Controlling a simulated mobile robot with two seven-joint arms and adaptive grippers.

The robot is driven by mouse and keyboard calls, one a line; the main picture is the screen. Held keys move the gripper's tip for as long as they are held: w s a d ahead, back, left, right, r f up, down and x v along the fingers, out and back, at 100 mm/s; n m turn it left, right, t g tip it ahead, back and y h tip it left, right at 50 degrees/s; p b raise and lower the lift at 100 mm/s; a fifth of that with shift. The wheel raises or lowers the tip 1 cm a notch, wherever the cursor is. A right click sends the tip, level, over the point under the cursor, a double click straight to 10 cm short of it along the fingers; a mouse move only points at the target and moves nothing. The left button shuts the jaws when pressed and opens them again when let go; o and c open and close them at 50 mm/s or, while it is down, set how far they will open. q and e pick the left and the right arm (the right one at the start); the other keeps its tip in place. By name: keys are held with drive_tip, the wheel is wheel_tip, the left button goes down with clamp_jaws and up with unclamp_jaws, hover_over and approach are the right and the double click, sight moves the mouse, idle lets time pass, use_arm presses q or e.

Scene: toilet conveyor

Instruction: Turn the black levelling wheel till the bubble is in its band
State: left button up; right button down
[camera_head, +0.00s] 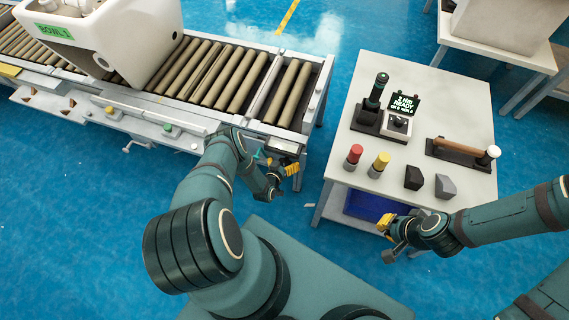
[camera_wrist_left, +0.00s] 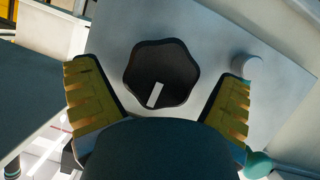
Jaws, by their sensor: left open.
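The black levelling wheel (camera_wrist_left: 161,75) shows in the left wrist view, a lobed knob with a white mark on its lower part, set on a grey panel (camera_wrist_left: 215,50). My left gripper (camera_wrist_left: 157,105) is open, with one yellow finger on each side below the wheel and visible gaps to it. In the head view my left gripper (camera_head: 283,176) is at the near right end of the roller conveyor. The wheel is hidden there, and I cannot make out the bubble or its band. My right gripper (camera_head: 388,238) is in front of the side table; its opening is unclear.
The roller conveyor (camera_head: 215,75) carries a white toilet bowl (camera_head: 140,35) at the upper left. The side table (camera_head: 375,183) holds a torque tool (camera_head: 376,95), a small display, red and yellow cylinders, dark blocks and a wooden-handled tool. Blue floor lies between conveyor and table.

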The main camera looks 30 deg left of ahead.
use_arm(q)
drive_tip(key=c, duration=1.2)
drive_tip(key=shift+m+y, duration=0.3)
drive_tip(key=shift+d+m+y, duration=0.15)
drive_tip(key=shift+m+y, duration=0.25)
drive_tip(key=shift+m, duration=0.3)
drive_tip(key=shift+d+f+m+g+y, duration=0.15)
drive_tip(key=shift+m+g+y, duration=0.15)
drive_tip(key=shift+m+y, duration=0.7)
drive_tip(key=m+y, duration=0.2)
drive_tip(key=m, duration=0.2)
drive_tip(key=o, duration=1.2)
